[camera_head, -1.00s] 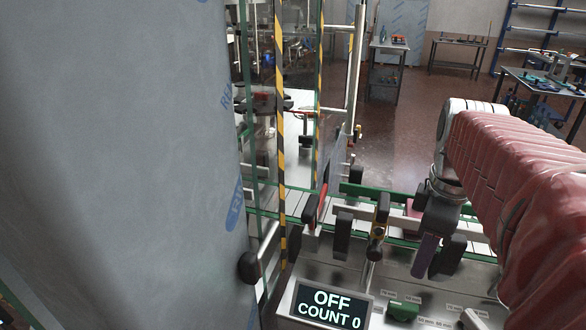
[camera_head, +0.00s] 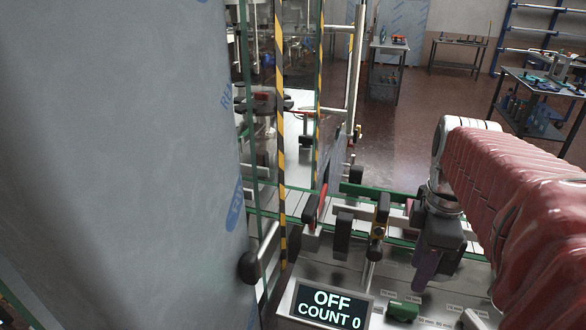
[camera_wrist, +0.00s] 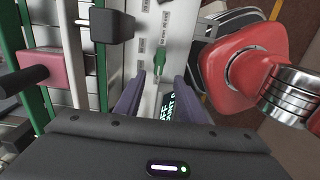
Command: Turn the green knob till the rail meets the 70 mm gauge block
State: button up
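My gripper (camera_head: 428,262) hangs over the machine's front panel with its purple fingers down. In the wrist view the fingers (camera_wrist: 158,90) are apart with nothing between them. A small green piece (camera_head: 403,310) sits on the panel right of the display; it also shows ahead of the fingertips in the wrist view (camera_wrist: 159,58). I cannot tell whether it is the knob or a block. A pink block (camera_wrist: 65,68) stands by a silver guide rail (camera_wrist: 75,38). I cannot read its size or tell whether the rail touches it.
A display (camera_head: 331,306) reads OFF, COUNT 0. Black clamps (camera_head: 343,230) stand along the conveyor. A striped post (camera_head: 281,150) and a large grey wrapped panel (camera_head: 110,150) bound the left. Small millimetre labels line the panel. Work tables (camera_head: 545,82) stand far off.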

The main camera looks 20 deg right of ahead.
aim_at(405, 305)
notch_tip(405, 305, down, 11)
jog(key=shift+f, duration=0.1)
dwell(0.4)
jog(key=shift+c, duration=0.5)
grip_shut()
